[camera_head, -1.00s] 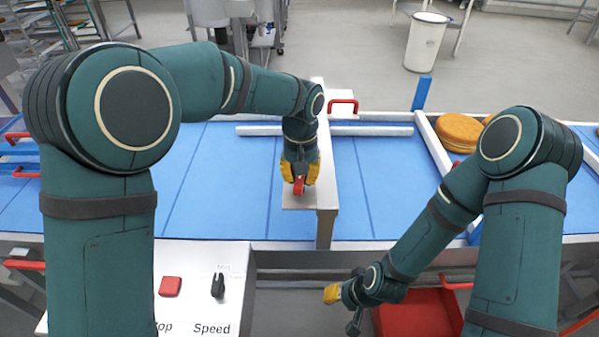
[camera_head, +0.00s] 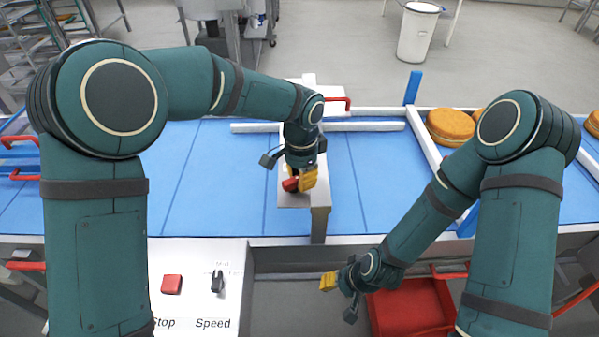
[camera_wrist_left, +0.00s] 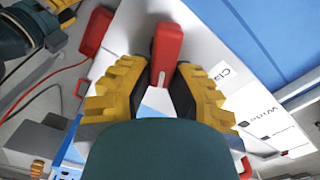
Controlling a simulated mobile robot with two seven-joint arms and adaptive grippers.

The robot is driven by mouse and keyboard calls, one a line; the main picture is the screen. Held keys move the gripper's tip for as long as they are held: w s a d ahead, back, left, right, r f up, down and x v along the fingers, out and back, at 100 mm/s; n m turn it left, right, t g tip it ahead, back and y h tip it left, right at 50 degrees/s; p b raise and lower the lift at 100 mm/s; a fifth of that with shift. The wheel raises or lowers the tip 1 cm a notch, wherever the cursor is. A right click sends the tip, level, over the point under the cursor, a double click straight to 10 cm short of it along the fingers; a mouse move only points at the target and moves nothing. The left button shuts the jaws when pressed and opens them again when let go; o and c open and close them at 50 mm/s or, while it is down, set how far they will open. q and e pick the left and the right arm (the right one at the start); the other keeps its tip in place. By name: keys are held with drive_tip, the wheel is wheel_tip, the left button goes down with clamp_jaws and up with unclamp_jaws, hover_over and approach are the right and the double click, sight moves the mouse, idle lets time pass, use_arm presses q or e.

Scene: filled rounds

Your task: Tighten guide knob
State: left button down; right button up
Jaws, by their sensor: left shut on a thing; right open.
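The guide knob (camera_head: 290,185) is a red lever-like handle on the pale metal guide plate above the blue conveyor belt. My left gripper (camera_head: 301,181) reaches down over it with its yellow fingers shut on it. In the left wrist view the red knob (camera_wrist_left: 167,48) stands between the yellow fingertips (camera_wrist_left: 165,75). The knob's base is partly hidden by the fingers. Printed labels lie on the white plate beside it, one starting "Cla". My right gripper (camera_head: 329,282) is open and empty, low in front of the conveyor, well apart from the knob.
A control panel with a red stop button (camera_head: 172,284) and a black speed knob (camera_head: 217,281) is at the front left. A red bin (camera_head: 412,312) lies below my right arm. Round golden cakes (camera_head: 450,125) sit on the belt at right, beyond a white rail (camera_head: 425,150).

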use_arm(q)
drive_tip(key=m, duration=0.2)
drive_tip(key=s+m+p, duration=0.1)
drive_tip(key=m, duration=0.2)
drive_tip(key=shift+d+f+m, duration=0.1)
drive_tip(key=shift+m, duration=0.2)
drive_tip(key=shift+s, duration=0.1)
idle(0.3)
drive_tip(key=c, duration=0.9)
unclamp_jaws()
drive_tip(key=shift+o, duration=0.2)
drive_tip(key=shift+r, duration=0.2)
drive_tip(key=shift+r, duration=0.3)
wheel_tip(320, 180, up, 11)
